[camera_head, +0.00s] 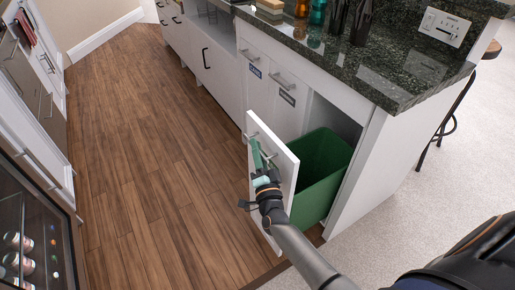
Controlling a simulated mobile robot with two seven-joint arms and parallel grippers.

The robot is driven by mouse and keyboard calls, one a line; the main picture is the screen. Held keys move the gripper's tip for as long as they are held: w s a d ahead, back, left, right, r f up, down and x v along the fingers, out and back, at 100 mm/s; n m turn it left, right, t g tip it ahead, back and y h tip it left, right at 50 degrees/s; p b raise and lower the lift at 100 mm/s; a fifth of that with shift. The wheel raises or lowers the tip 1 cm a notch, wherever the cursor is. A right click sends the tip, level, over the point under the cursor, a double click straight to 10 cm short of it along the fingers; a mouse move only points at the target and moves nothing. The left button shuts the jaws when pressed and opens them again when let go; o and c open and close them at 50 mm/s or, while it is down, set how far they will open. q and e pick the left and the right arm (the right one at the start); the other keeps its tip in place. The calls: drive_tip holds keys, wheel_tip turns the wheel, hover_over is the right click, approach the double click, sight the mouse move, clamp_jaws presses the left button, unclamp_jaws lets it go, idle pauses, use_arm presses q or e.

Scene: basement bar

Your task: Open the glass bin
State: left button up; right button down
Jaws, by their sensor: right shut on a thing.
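The bin door (286,170) is a white front panel standing out from the counter. Behind it a green bin (322,172) shows, its top open and its inside visible. My right arm comes in from the bottom right. My right gripper (263,168) is at the panel's outer face, shut on the bar handle (254,134). The gripper hides part of the handle and panel, and I cannot read any label there. My left gripper is out of view.
Two closed white fronts (285,112) with small labels and handles are beside the open one. The dark granite counter (375,65) above carries bottles. A glass-front fridge (40,235) stands at lower left. Wooden floor (150,160) between is clear.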

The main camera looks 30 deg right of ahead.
drive_tip(key=c, duration=1.1)
unclamp_jaws()
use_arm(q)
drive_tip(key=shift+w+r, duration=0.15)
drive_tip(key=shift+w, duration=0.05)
use_arm(e)
drive_tip(key=shift+o, duration=1.1)
drive_tip(key=shift+s+a+f, duration=0.1)
drive_tip(key=shift+s+a, duration=0.05)
drive_tip(key=shift+s, duration=0.35)
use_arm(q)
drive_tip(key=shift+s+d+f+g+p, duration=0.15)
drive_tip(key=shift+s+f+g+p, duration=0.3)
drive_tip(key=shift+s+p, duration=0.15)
use_arm(e)
drive_tip(key=v, duration=1.1)
drive_tip(key=shift+s, duration=0.25)
